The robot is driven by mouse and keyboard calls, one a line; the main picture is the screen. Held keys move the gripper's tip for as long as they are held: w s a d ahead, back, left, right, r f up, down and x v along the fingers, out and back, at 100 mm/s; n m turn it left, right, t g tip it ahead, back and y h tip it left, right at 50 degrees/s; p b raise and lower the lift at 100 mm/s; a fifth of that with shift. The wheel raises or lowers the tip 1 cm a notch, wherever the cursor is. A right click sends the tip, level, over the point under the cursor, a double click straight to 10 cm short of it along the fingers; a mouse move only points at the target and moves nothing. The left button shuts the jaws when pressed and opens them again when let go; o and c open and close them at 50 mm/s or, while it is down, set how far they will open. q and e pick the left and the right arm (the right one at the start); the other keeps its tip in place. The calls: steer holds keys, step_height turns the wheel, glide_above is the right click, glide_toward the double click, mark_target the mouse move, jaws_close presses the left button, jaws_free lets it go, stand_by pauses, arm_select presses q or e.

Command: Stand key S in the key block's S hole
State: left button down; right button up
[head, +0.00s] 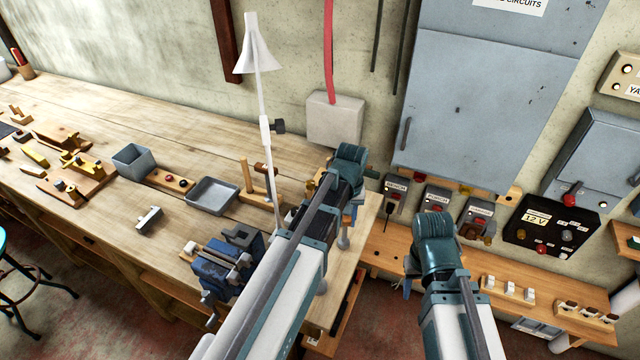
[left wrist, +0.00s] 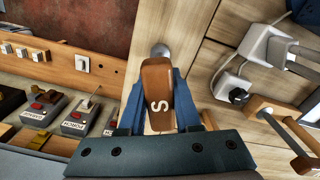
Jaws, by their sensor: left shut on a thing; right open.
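Key S (left wrist: 157,95) is a brown, rounded block marked with a white S. In the left wrist view it sits between the blue fingers of my left gripper (left wrist: 158,110), which is shut on it. A grey round metal piece (left wrist: 160,51) shows just past the key's far end; I cannot tell whether it belongs to the key. In the head view my left gripper (head: 352,214) is over the wooden bench's right end, mostly hidden by its arm. My right gripper (head: 408,284), open, is largely hidden by its own wrist near the lower shelf. I cannot make out the key block or its S hole.
A blue vise (head: 225,265), a grey tray (head: 212,195) and a white lamp (head: 257,50) stand left of my left arm. Labelled switch boxes (head: 437,200) and a black 12 V box (head: 550,225) are at the right. The bench's middle has some free room.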

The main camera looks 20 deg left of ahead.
arm_select(q)
step_height(320, 180, up, 16)
steer(key=p, duration=1.6)
arm_select(e)
step_height(320, 180, up, 16)
stand_by(0.5)
steer(key=shift+s, duration=0.1)
